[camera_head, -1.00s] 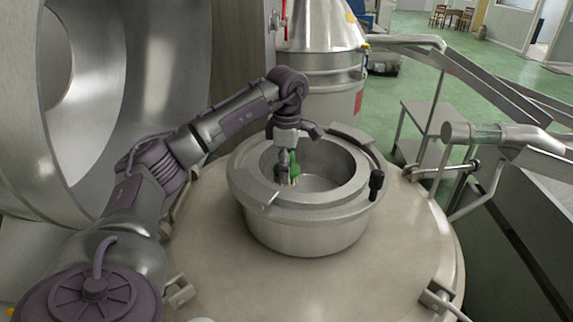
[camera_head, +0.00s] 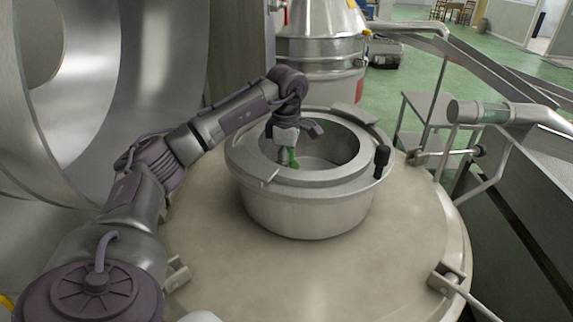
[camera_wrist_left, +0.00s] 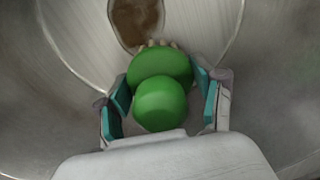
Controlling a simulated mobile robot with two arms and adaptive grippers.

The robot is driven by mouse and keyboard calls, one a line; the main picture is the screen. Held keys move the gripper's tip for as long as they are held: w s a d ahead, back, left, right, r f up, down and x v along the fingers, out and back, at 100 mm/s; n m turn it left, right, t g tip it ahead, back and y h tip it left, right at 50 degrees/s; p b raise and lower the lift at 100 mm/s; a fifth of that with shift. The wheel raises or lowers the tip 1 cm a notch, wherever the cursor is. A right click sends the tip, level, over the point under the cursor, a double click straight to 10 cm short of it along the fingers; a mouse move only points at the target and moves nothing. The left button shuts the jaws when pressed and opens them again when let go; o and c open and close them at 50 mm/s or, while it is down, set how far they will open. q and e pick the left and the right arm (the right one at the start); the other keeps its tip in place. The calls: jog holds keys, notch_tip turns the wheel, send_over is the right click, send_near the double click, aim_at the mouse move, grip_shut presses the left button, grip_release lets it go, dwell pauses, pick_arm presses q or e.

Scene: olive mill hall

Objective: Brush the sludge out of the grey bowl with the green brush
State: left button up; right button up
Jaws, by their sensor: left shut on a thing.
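The grey bowl (camera_head: 305,212) is a wide metal vessel with a thick rim, standing on the large round steel lid. My left gripper (camera_head: 287,158) reaches down into it from above, at the left part of its opening. In the left wrist view my left gripper (camera_wrist_left: 165,100) is shut on the green brush (camera_wrist_left: 160,95), with pale bristles pointing toward the bowl floor. A brown patch of sludge (camera_wrist_left: 136,20) lies on the bowl floor just beyond the bristles. My right gripper is not in view.
The round lid (camera_head: 330,275) around the bowl is mostly bare. A black knob (camera_head: 382,158) stands up at the bowl's right rim. A steel drum (camera_head: 320,60) is behind, and metal rails and a stand (camera_head: 430,115) are at the right.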

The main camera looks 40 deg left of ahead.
pick_arm(q)
jog(key=shift+f+b, duration=0.6)
jog(key=shift+f, duration=0.4)
jog(key=shift+d, duration=0.1)
dwell(0.3)
